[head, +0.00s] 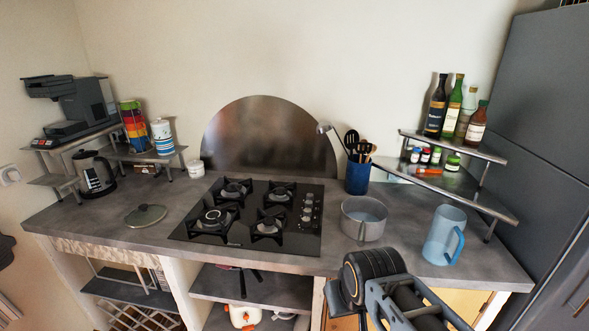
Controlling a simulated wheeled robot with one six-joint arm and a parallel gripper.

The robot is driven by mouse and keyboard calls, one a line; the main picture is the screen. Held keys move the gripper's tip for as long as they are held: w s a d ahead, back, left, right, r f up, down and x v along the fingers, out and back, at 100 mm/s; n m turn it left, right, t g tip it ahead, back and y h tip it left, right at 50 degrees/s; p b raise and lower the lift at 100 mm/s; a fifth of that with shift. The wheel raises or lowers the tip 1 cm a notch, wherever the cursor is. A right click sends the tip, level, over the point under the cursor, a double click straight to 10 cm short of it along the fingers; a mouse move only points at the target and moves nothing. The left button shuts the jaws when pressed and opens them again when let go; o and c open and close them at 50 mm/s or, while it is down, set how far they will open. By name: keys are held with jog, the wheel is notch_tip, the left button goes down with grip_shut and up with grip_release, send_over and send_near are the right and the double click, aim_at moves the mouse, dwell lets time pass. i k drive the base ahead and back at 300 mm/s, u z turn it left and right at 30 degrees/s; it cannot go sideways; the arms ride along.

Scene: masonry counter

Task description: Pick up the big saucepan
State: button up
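A wide grey metal pan (363,225) stands upright and open on the counter, right of the gas hob. It is the largest pan I can make out, and it looks empty. No handle on it shows clearly. Part of my arm rises at the bottom of the head view, in front of the counter and below the pan. My gripper's fingertips cannot be made out in this view. Nothing is seen touching the pan.
A blue translucent jug (443,236) stands right of the pan. A blue utensil holder (357,177) stands behind it. The black gas hob (245,219) is to the left, with a lid (146,215) beyond. A corner shelf (455,147) with bottles overhangs the right side.

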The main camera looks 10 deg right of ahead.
aim_at(363, 219)
jog(key=u, duration=0.4)
jog(key=k, duration=1)
jog(key=z, duration=0.5)
jog(key=i, duration=1.45)
jog(key=u, duration=0.95)
jog(key=i, duration=0.25)
jog(key=u, duration=0.35)
